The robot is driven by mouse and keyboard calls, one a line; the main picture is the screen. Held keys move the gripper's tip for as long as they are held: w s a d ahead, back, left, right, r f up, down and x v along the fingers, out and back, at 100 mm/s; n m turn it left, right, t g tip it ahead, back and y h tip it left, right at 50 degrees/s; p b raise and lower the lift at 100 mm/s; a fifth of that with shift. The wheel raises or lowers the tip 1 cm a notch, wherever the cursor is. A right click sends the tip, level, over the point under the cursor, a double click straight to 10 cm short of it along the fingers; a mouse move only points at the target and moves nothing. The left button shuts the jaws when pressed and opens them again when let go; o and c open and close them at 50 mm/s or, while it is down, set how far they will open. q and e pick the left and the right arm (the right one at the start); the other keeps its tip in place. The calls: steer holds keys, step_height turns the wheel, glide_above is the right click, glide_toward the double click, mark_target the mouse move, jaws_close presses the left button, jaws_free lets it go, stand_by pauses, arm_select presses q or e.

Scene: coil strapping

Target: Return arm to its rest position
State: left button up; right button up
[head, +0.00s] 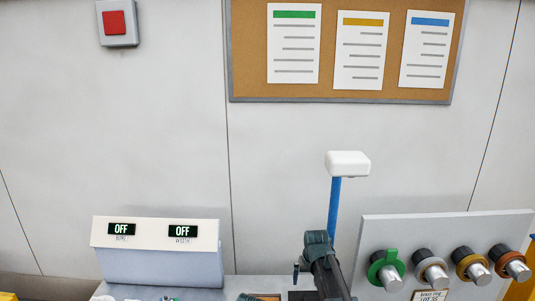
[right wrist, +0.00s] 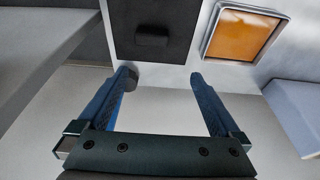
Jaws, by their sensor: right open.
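My right gripper (right wrist: 162,78) is open in the right wrist view, with its two blue fingers apart and nothing between them. Below the fingertips is a pale work surface (right wrist: 165,108). In the head view my right arm and part of its gripper show at the bottom, right of the middle, in front of the wall.
A white box with two OFF displays (head: 157,250) stands at the left. A grey panel (head: 440,228) with several ringed pegs stands at the right. A blue post with a white head (head: 347,164) rises behind my arm. A dark plate (right wrist: 153,15) and an orange framed square (right wrist: 245,33) lie beyond the fingers.

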arm_select(q)
steer(key=shift+a, duration=0.35)
arm_select(e)
steer(key=shift+a, duration=0.35)
steer(key=shift+s, duration=0.15)
